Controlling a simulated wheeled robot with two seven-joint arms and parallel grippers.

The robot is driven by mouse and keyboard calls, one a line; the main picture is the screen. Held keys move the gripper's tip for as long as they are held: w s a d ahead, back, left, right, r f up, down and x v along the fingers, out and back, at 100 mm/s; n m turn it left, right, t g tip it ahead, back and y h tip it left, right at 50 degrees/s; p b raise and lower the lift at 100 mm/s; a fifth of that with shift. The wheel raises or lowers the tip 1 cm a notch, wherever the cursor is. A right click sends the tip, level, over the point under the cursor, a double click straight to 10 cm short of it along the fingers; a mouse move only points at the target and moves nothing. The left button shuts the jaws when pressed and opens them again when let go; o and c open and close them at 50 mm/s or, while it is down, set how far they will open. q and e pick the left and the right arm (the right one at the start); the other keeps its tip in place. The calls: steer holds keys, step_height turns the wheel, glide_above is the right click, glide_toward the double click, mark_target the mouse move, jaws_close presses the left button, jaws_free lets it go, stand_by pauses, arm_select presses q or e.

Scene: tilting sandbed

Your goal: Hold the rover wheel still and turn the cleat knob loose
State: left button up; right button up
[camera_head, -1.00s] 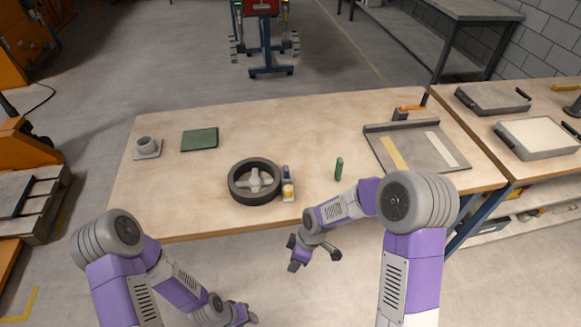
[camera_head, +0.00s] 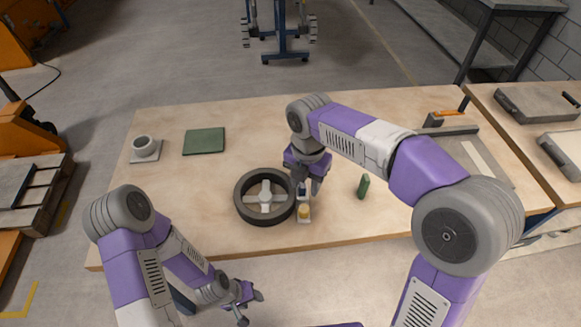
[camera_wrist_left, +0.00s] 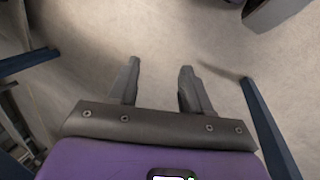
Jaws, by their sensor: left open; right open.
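The rover wheel (camera_head: 243,207) lies flat on the wooden table, a dark ring with a pale spoked hub. Beside its right rim is a small fixture with a yellow part (camera_head: 304,211); its upper part is partly hidden by my right gripper. I cannot tell which part is the cleat knob. My right gripper (camera_head: 308,188) is open and points down over this fixture, close to the wheel's right rim; contact cannot be told. My left gripper (camera_head: 250,306) is open and empty in front of the table's near edge. In the left wrist view its open fingers (camera_wrist_left: 158,85) show only floor between them.
A green mat (camera_head: 204,141) and a grey cup on a plate (camera_head: 146,148) sit at the table's left. A green upright piece (camera_head: 363,187) stands right of the fixture. A grey tray (camera_head: 492,152) lies at the right, partly behind my right arm.

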arm_select(q)
steer(key=s+a+r+n+y, duration=0.1)
steer(key=a+r+n+y, duration=0.35)
steer(key=a, duration=1.35)
steer(key=s+a+r+n+y, duration=0.15)
steer(key=a+r, duration=0.65)
steer(key=a, duration=0.9)
steer(key=a+r+n+y, duration=0.35)
steer(key=a+r, duration=0.25)
steer(key=a, duration=1.2)
steer(key=w+d+r+t, duration=0.1)
steer(key=w+d+r, duration=0.3)
steer(key=w, duration=0.3)
steer(key=w+d+r, duration=0.4)
steer(key=w+d, duration=0.1)
steer(key=w, duration=0.1)
steer(key=w+d+r+t, duration=0.2)
steer(key=w+d+r, duration=0.55)
steer(key=d, duration=0.25)
steer(key=m+g+h, duration=0.2)
steer(key=g+h, duration=0.1)
steer(key=h, duration=0.3)
glide_above(249, 212)
step_height(249, 212, down, 2)
steer(key=shift+a+f+y, duration=0.1)
steer(key=shift+f+y, duration=0.1)
steer(key=shift+y, duration=0.05)
steer(key=shift+f, duration=3.75)
